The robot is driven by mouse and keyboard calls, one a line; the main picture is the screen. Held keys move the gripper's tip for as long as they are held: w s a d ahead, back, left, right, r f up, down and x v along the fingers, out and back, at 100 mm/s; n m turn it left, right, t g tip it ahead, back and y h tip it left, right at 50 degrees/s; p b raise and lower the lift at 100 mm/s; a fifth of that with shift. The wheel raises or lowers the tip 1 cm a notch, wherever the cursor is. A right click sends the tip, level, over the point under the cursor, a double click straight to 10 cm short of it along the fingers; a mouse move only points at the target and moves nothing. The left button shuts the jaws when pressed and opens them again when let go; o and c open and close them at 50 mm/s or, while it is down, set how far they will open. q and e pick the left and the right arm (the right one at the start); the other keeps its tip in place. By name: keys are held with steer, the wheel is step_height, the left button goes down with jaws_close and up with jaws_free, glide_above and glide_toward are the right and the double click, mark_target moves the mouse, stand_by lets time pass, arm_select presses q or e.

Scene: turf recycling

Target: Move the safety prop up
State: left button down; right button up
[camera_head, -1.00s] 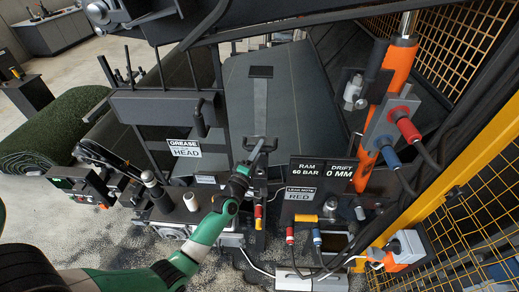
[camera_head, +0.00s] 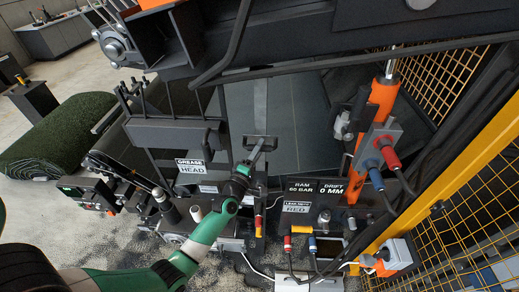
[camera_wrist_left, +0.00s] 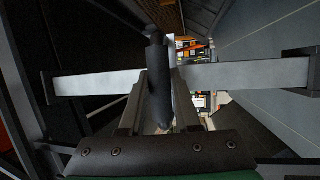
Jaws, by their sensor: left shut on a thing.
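The safety prop appears to be the grey bar (camera_head: 260,97) that stands along the dark sloped panel in the head view. Its lower end has a dark crosspiece. My left gripper (camera_head: 257,151) is at this lower end, on the end of the green and white arm. In the left wrist view the grey bar (camera_wrist_left: 240,76) runs across the picture, with a dark end piece at right. My left gripper (camera_wrist_left: 160,112) is shut around a dark round handle (camera_wrist_left: 159,80) in front of the bar. The bar's upper end is hidden in the head view. My right gripper is not in view.
A heavy dark frame (camera_head: 300,62) hangs over the top of the panel. An orange ram (camera_head: 383,95) stands at right, beside a yellow post (camera_head: 465,140) and mesh guard. Below are a gauge sign (camera_head: 312,188) and hose couplings. A turf roll (camera_head: 55,138) lies at left.

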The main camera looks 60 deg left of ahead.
arm_select(q)
step_height(320, 180, up, 3)
steer(key=shift+f+p, duration=0.2)
steer(key=shift+p, duration=0.25)
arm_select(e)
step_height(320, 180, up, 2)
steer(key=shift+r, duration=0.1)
arm_select(q)
steer(key=c, duration=0.6)
jaws_free()
steer(key=shift+f, duration=0.1)
steer(key=shift+f, duration=0.1)
